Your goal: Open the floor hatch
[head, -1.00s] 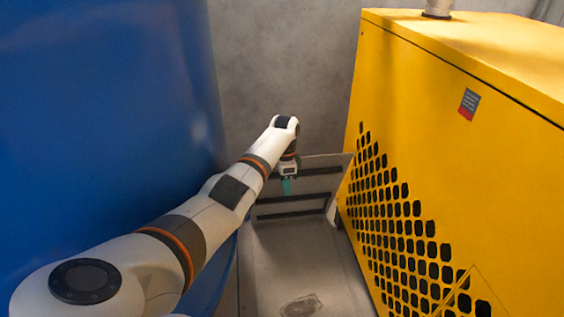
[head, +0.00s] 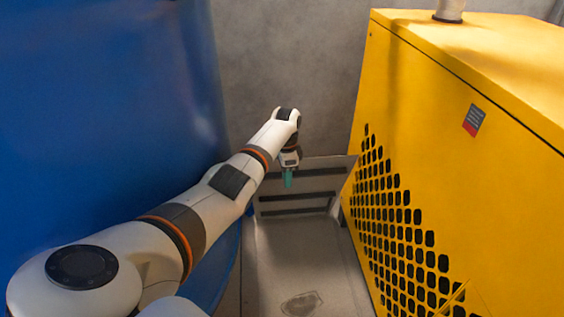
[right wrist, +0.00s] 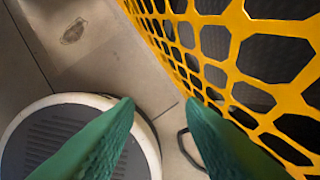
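The floor hatch shows in the head view as a grey panel (head: 325,187) with dark horizontal bars, standing tilted up at the far end of the aisle. My left gripper (head: 288,178), with teal fingers pointing down, is in front of the panel's left part. I cannot tell whether it touches the panel or whether its fingers are apart. My right gripper (right wrist: 165,120) shows in the right wrist view as two green fingers, wide apart with nothing between them, above the floor. A dark loop (right wrist: 183,150) lies partly hidden beside its right finger; I cannot tell what it is.
A large blue tank (head: 100,110) stands on the left and a yellow machine with a perforated side (head: 480,170) on the right. The narrow aisle floor (head: 300,260) between them is clear, with a dark stain (head: 302,303). A concrete wall (head: 290,60) closes the back.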

